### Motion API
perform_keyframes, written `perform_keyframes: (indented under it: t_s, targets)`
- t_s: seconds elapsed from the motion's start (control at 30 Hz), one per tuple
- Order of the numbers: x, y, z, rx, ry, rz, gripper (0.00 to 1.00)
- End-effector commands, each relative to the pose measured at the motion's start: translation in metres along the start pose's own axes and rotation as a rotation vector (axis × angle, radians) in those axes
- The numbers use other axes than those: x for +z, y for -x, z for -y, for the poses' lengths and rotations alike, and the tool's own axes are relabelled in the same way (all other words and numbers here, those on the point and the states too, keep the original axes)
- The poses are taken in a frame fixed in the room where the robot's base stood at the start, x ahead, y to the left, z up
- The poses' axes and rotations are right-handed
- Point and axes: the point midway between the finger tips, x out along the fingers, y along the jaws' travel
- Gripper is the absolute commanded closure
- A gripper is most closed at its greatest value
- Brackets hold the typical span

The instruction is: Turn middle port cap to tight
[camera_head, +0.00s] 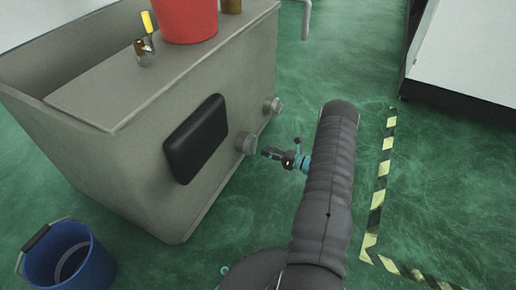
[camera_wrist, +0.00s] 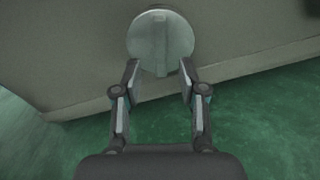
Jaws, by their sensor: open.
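In the wrist view, a round cap (camera_wrist: 147,38) with a raised upright bar (camera_wrist: 160,58) faces me. My gripper (camera_wrist: 160,66) is open and empty there, one finger to each side of the bar's lower end.
The grey tank (camera_head: 210,195) has a black panel (camera_head: 195,138) left of the caps. A blue bucket (camera_head: 85,270) stands at lower left. Striped floor tape (camera_head: 380,190) runs at right; the green floor between is clear.

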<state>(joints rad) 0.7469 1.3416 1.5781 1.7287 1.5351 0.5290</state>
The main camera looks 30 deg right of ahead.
Motion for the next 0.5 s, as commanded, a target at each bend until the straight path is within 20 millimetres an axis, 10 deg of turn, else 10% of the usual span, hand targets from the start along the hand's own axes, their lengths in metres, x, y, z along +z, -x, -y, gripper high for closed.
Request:
perform_keyframes:
  t_s: [0.5]
  targets:
    - [0.0, -0.048, 0.0, 0.0, 0.0, 0.0, 0.58]
